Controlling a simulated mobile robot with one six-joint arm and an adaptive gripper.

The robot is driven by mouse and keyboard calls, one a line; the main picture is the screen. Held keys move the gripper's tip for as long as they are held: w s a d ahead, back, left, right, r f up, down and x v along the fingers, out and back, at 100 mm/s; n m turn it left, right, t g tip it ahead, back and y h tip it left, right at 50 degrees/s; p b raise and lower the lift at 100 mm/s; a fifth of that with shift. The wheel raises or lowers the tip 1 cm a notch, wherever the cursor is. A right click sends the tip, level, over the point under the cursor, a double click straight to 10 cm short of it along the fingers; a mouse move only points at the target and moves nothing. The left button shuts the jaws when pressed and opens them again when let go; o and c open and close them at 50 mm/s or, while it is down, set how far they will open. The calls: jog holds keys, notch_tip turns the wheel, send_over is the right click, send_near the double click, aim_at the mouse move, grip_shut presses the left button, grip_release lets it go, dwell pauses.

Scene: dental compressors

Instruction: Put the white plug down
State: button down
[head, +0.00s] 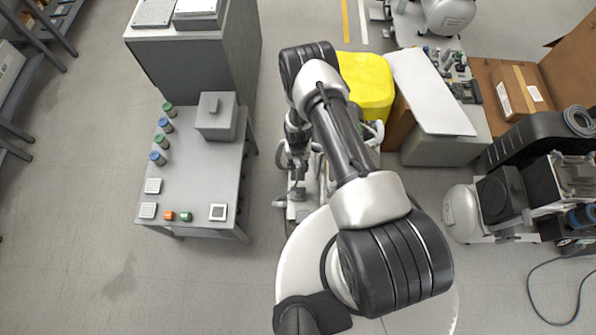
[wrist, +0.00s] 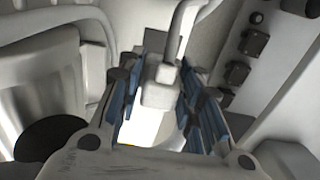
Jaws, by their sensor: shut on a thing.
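The white plug (wrist: 159,92) is a small pale block with a cable rising from it, in the middle of the wrist view. My gripper (wrist: 158,95) has its blue-padded fingers on both sides of the plug and is shut on it. In the head view my arm reaches away from me over the floor between the grey table and the yellow-covered object. The gripper and plug cannot be made out clearly there, partly hidden by the arm and equipment.
A grey table (head: 196,190) at left holds a grey box (head: 216,118), several coloured jars and small white trays. A yellow-covered object (head: 368,85) and a white panel (head: 428,90) stand at right of the arm. White machine housings crowd the gripper in the wrist view.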

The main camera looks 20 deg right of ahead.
aim_at(298, 174)
jog(key=shift+f+b, duration=0.95)
jog(key=shift+f, duration=1.9)
jog(key=shift+f, duration=0.1)
jog(key=shift+f+b, duration=0.35)
jog(key=shift+b, duration=0.15)
jog(key=shift+f, duration=0.2)
jog(key=c, duration=1.1)
grip_release()
jog(key=shift+r, duration=0.15)
